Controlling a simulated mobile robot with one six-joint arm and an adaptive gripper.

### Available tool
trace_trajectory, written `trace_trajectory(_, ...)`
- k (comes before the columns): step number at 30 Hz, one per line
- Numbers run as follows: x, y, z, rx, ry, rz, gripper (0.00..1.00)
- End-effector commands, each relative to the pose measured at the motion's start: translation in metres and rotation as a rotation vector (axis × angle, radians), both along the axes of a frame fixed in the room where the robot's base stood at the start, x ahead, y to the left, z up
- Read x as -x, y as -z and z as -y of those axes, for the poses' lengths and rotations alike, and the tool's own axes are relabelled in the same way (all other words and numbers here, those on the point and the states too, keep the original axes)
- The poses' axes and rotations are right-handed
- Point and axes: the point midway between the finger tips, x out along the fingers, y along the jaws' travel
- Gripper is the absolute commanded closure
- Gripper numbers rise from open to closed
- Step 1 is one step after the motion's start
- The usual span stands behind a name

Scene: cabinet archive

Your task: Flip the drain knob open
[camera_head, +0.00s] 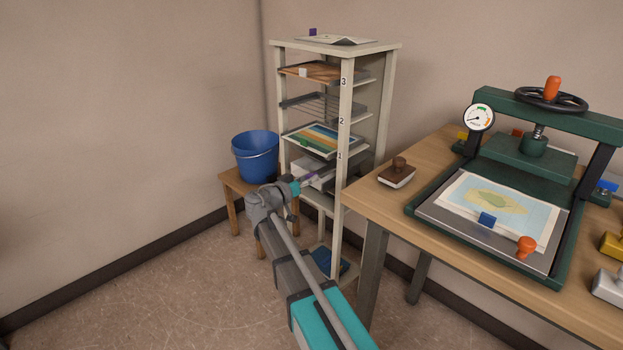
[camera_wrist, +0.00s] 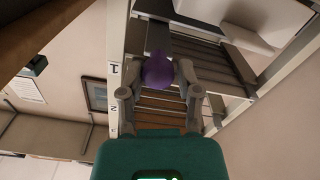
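A purple knob (camera_wrist: 158,73) shows between the fingers of my gripper (camera_wrist: 160,68) in the wrist view. One finger is on each side, close to it. I cannot tell whether they touch it or leave a narrow gap. In the head view my gripper (camera_head: 298,185) reaches to the front of the shelf unit (camera_head: 346,120), below the shelf marked 1. A small purple part (camera_head: 309,178) shows at its tip, in front of a pale box-like thing (camera_head: 318,172). My gripper hides part of this area.
A blue bucket (camera_head: 256,160) stands on a wooden stool (camera_head: 233,188) to the left. A wooden table (camera_head: 362,199) with a green press (camera_head: 540,155) and a brown-handled stamp (camera_head: 397,174) stands close on the right. The floor at the front left is clear.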

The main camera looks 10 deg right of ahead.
Motion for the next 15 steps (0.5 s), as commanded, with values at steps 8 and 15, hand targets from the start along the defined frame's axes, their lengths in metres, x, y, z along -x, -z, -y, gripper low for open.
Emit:
trace_trajectory(8,-0.001,-0.0003,0.0034,0.001,0.004,0.001,0.28)
trace_trajectory(15,-0.001,-0.0005,0.0036,0.003,0.004,0.0,0.28)
